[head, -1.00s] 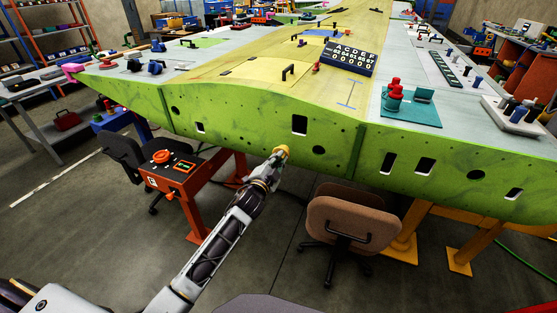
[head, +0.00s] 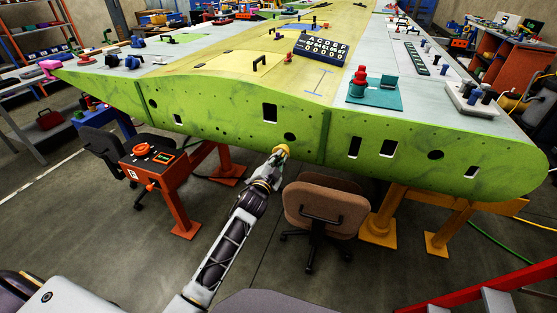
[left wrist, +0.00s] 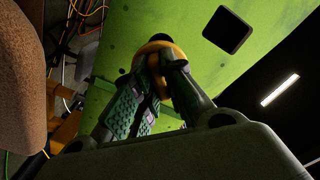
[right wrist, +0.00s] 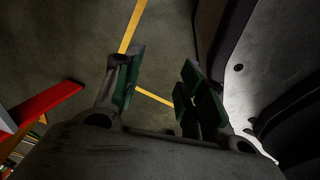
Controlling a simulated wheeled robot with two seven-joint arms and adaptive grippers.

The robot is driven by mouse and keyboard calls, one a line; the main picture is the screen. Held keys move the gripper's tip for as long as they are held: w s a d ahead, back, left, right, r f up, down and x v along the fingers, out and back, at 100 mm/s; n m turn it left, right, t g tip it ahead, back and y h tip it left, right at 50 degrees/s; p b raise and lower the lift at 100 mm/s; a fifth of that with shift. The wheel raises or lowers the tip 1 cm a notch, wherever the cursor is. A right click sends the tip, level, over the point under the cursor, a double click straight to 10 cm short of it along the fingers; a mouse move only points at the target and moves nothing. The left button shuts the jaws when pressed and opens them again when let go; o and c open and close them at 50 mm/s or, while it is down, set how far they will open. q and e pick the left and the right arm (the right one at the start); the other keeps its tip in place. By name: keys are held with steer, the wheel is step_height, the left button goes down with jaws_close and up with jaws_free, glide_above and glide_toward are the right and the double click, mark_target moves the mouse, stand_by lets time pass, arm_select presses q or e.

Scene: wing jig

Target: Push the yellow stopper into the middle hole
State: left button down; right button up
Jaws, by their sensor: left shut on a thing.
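My left gripper (head: 275,160) is shut on the yellow stopper (head: 282,150) in front of the green wing face. The stopper sits just below and slightly left of the middle round hole (head: 290,136) in the head view. In the left wrist view the stopper (left wrist: 152,47) shows between the fingers (left wrist: 150,75), with a dark round patch just past it that looks like the hole. I cannot tell whether the stopper touches the face. My right gripper (right wrist: 158,88) is open and empty above the floor in the right wrist view.
The wing face (head: 220,115) also has rectangular openings, one (head: 270,113) up and left of the middle hole, and two other round holes (head: 152,103) (head: 435,155). A brown chair (head: 325,207) stands close right of my left arm. A red stand (head: 160,165) is to the left.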

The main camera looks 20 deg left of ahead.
arm_select(q)
steer(key=shift+w, duration=0.15)
arm_select(e)
steer(key=shift+f, duration=0.1)
arm_select(q)
steer(key=shift+w, duration=0.35)
steer(key=shift+w+b, duration=0.5)
steer(key=shift+w, duration=0.2)
steer(key=shift+w+b, duration=0.35)
steer(key=shift+w, duration=0.4)
steer(key=shift+w+d+b, duration=0.1)
steer(key=shift+w+b, duration=0.3)
steer(key=shift+w, duration=0.65)
arm_select(e)
steer(key=w+a, duration=0.1)
steer(key=w+a+r, duration=0.1)
steer(key=w, duration=0.1)
steer(key=w+a, duration=0.1)
steer(key=shift+w+r, duration=0.25)
steer(key=shift+d, duration=0.1)
